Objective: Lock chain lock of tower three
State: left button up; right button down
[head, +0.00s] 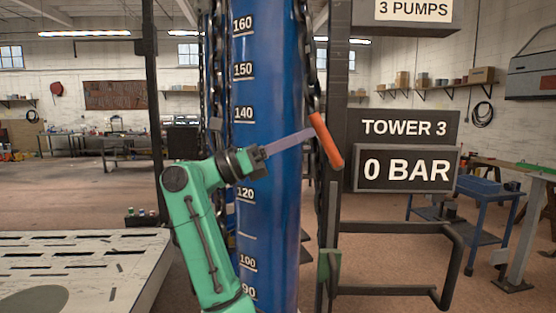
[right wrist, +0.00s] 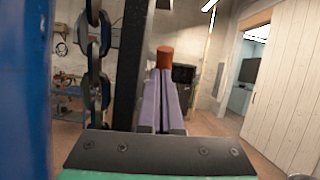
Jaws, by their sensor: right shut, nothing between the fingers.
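The blue tower (head: 265,150) with a white number scale stands in the middle of the head view. A dark chain (head: 311,70) hangs along its right side and shows large in the right wrist view (right wrist: 95,70). An orange handle (head: 327,142), likely the chain lock's lever, tilts beside the chain. Its red-orange end (right wrist: 165,57) shows beyond my fingertips in the right wrist view. My right gripper (head: 308,132) is shut and empty, its purple fingers reaching across the tower to the handle's left side. Whether they touch it I cannot tell. My left gripper is not in view.
Signs read TOWER 3 (head: 404,127) and 0 BAR (head: 406,169). A dark tube frame (head: 450,262) juts out below them. A green bracket (head: 329,265) sits low by the tower. A slotted light table (head: 85,262) stands at the left. A blue cart (head: 480,190) is farther right.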

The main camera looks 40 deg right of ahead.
aim_at(318, 124)
jog(key=shift+s+d+r+m+t+y+p, duration=0.25)
jog(key=shift+s+r+y, duration=0.2)
jog(key=shift+s, duration=0.15)
jog(key=shift+s+d+r+m+t+y+p, duration=0.15)
jog(key=shift+s+d+r+t+y, duration=0.1)
jog(key=shift+s+r+y, duration=0.3)
jog(key=shift+s+d+r, duration=0.15)
jog(key=shift+s+d, duration=0.05)
jog(key=shift+s, duration=0.2)
jog(key=shift+w+d, duration=0.1)
jog(key=shift+d, duration=0.15)
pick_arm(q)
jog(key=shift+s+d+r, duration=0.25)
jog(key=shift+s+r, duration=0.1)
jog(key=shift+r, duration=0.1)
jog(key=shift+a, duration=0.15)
pick_arm(e)
jog(key=shift+r, duration=0.2)
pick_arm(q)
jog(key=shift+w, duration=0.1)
